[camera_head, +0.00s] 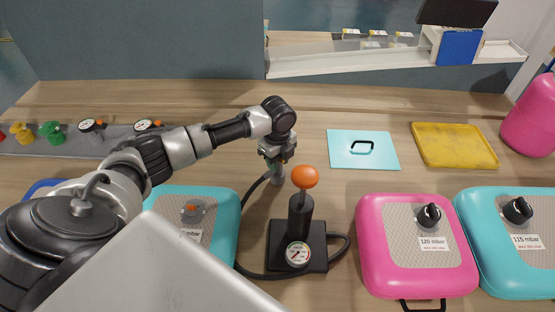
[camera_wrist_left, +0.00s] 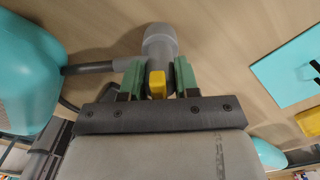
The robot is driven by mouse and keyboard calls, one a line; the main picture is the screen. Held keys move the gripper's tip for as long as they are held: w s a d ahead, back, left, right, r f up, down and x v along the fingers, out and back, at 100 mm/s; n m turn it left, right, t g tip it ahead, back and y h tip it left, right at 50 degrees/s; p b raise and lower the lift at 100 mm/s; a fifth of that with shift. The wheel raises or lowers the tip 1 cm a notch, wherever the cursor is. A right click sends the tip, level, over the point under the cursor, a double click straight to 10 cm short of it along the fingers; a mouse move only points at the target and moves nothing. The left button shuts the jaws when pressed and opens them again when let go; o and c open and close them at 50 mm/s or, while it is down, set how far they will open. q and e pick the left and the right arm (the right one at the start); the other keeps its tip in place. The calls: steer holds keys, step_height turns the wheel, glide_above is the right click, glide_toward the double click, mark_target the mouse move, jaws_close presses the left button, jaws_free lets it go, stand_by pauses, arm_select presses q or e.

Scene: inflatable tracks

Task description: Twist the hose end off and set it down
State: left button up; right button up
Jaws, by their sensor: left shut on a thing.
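My left gripper (camera_head: 277,157) points down over the table between the left teal cushion and the pump. Its green fingers (camera_wrist_left: 158,80) are shut on the grey hose end (camera_head: 278,178), with a small yellow part between them. The hose end (camera_wrist_left: 159,42) also shows in the left wrist view. The black hose (camera_head: 252,190) runs from it to the hand pump (camera_head: 300,220), which has an orange knob and a gauge. The left teal cushion (camera_head: 225,225) has an orange-marked valve (camera_head: 194,210), apart from the hose end. Whether the hose end touches the table is unclear. My right gripper is out of view.
A pink cushion (camera_head: 375,245) and another teal cushion (camera_head: 490,280) stand at right, each with a black valve knob. A light-blue plate (camera_head: 345,150) with a handle and a yellow tray (camera_head: 453,145) lie behind. A grey rail (camera_head: 60,146) with fittings is at the left.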

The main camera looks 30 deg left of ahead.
arm_select(q)
steer(key=shift+f, duration=0.6)
steer(key=o, duration=1.1)
